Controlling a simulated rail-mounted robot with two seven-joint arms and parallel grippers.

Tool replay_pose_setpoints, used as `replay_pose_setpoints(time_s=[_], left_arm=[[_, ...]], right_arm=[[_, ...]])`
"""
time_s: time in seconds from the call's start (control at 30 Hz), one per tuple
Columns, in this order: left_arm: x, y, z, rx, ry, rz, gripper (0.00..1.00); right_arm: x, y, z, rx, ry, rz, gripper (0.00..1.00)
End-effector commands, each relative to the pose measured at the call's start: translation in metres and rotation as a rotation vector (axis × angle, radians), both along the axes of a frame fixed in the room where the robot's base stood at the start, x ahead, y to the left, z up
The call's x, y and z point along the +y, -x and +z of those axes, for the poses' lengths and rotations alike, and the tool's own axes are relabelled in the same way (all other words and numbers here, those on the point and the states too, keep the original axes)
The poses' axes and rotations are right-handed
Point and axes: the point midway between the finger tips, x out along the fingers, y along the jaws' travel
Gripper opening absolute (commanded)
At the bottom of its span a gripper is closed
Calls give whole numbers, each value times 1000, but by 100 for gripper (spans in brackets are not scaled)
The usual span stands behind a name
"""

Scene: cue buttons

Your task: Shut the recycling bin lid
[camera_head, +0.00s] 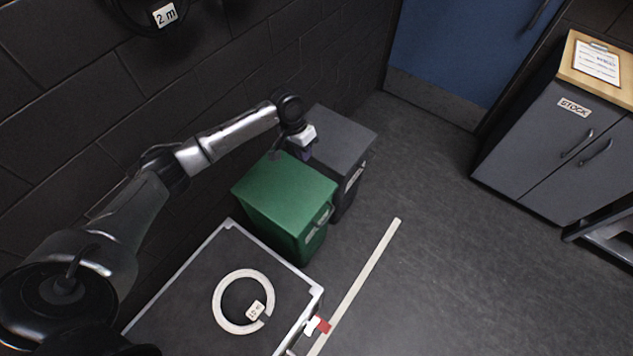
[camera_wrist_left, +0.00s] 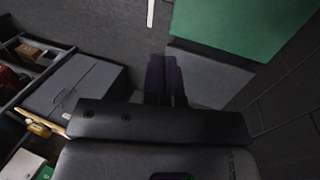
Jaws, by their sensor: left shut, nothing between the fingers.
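A green bin (camera_head: 285,195) stands against the dark wall, and its flat green lid lies closed on top. It also shows in the left wrist view (camera_wrist_left: 235,25). A dark grey bin (camera_head: 343,138) stands right behind it, also with its lid down; it shows in the left wrist view (camera_wrist_left: 208,75). My left gripper (camera_head: 303,153) is shut and empty, pointing down over the grey bin near the green lid's far edge. Its fingers show in the left wrist view (camera_wrist_left: 165,80). Whether they touch a lid is unclear. My right gripper is not in view.
A low dark case (camera_head: 185,305) with a pale ring (camera_head: 222,312) on it stands in front of the green bin. A pale floor strip (camera_head: 365,270) runs beside it. A grey STOCK cabinet (camera_head: 540,150) and blue door (camera_head: 455,45) stand right. The floor between is clear.

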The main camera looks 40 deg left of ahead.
Motion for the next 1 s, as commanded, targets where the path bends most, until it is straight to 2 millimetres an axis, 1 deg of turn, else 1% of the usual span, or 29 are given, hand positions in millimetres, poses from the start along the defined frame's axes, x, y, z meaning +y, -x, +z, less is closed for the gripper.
replay_pose_setpoints(time_s=[0.13, 0.23, 0.7, 0.9, 1.0], left_arm=[[-1, -2, -5, 8, -1, 54, 0], [-4, -2, -16, 11, -1, 60, 0], [-28, -4, -97, 11, -4, 58, 0], [-35, -4, -121, 10, -4, 59, 0], [-38, -5, -128, 11, -4, 58, 0]], right_arm=[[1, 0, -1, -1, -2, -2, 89], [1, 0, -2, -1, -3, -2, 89], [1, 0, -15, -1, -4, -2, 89], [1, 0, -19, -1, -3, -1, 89], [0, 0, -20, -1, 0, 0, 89]])
